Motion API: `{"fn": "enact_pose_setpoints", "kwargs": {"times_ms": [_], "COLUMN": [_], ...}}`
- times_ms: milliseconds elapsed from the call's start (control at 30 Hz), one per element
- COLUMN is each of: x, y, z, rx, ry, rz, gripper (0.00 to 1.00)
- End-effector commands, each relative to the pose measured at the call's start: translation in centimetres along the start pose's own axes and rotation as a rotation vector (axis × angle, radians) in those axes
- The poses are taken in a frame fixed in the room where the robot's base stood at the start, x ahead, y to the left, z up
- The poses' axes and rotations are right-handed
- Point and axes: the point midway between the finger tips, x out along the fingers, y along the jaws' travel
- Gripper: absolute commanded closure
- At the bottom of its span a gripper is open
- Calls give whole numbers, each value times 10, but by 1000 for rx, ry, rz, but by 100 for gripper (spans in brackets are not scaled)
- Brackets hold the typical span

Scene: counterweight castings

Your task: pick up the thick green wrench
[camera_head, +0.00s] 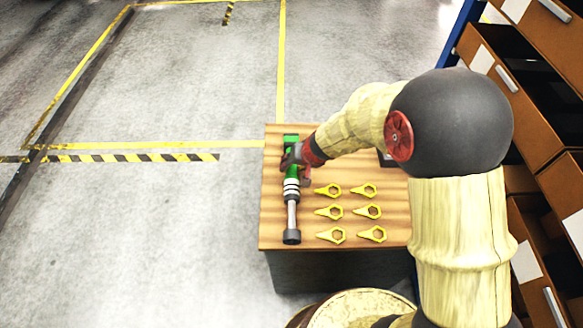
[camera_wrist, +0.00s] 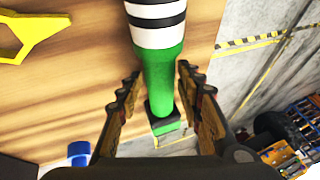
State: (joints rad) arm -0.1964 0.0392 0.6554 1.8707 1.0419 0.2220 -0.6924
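The thick green wrench (camera_head: 291,186) lies lengthwise along the left side of the wooden table. Its green handle is at the far end, with white and black bands mid-length and a grey shaft and dark head at the near end. In the wrist view, the green handle (camera_wrist: 162,75) runs between the two fingers of my gripper (camera_wrist: 158,100). The fingers stand apart on either side of the handle, with a visible gap at the left finger; the right finger is close to it. In the head view, my gripper (camera_head: 297,160) is over the green part and hides some of it.
Several yellow ring-ended pieces (camera_head: 331,212) lie in two columns right of the wrench on the wooden table (camera_head: 271,222). A blue object (camera_wrist: 79,153) shows at lower left in the wrist view. Brown drawers (camera_head: 529,125) stand at the right. Floor left of the table is clear.

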Motion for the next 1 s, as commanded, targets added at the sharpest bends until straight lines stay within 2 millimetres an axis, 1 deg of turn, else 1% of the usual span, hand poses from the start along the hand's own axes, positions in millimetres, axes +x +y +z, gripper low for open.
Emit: {"fn": "enact_pose_setpoints", "kwargs": {"times_ms": [67, 667, 700, 1000], "x": [0, 0, 0, -2], "y": [0, 0, 0, -1], "z": [0, 0, 0, -3], "rx": [0, 0, 0, 0], "ry": [0, 0, 0, 5], "rz": [0, 0, 0, -2], "gripper": [65, 99, 100, 100]}}
